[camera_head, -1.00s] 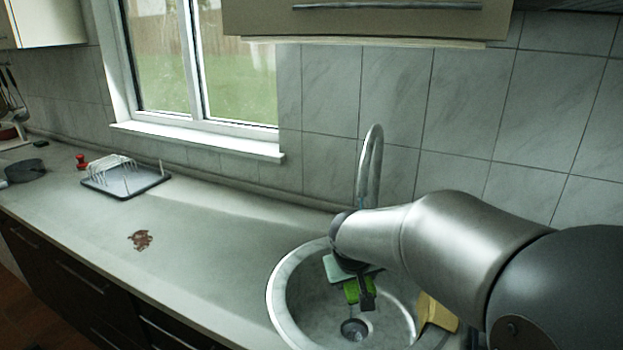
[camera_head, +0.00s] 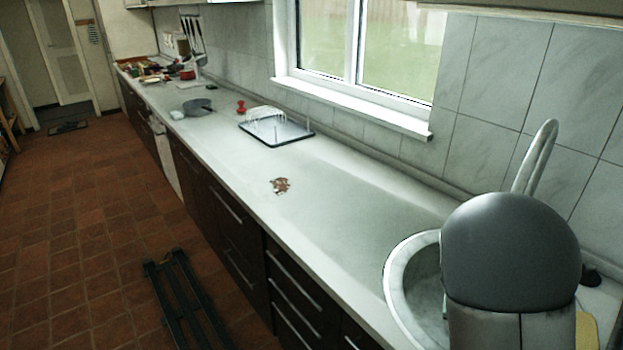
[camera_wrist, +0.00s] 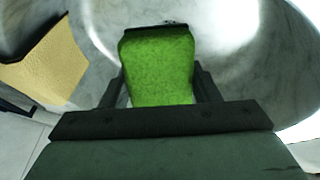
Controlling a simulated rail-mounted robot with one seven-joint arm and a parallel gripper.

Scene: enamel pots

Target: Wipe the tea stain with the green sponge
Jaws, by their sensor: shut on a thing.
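The tea stain (camera_head: 280,185) is a small reddish-brown patch on the grey worktop in the head view, left of the sink. The green sponge (camera_wrist: 158,66) is in the wrist view, held between the two dark fingers of my gripper (camera_wrist: 158,84), which is shut on it. Behind the sponge is the pale inside of the sink bowl. In the head view my arm hides the gripper and the sponge.
The round sink (camera_head: 400,262) and curved tap (camera_head: 535,155) are at the right. A yellow cloth-like piece (camera_wrist: 45,65) lies by the sink rim. A dish rack (camera_head: 275,126), a red object (camera_head: 241,106) and a dark pan (camera_head: 197,107) stand beyond the stain. The worktop around the stain is clear.

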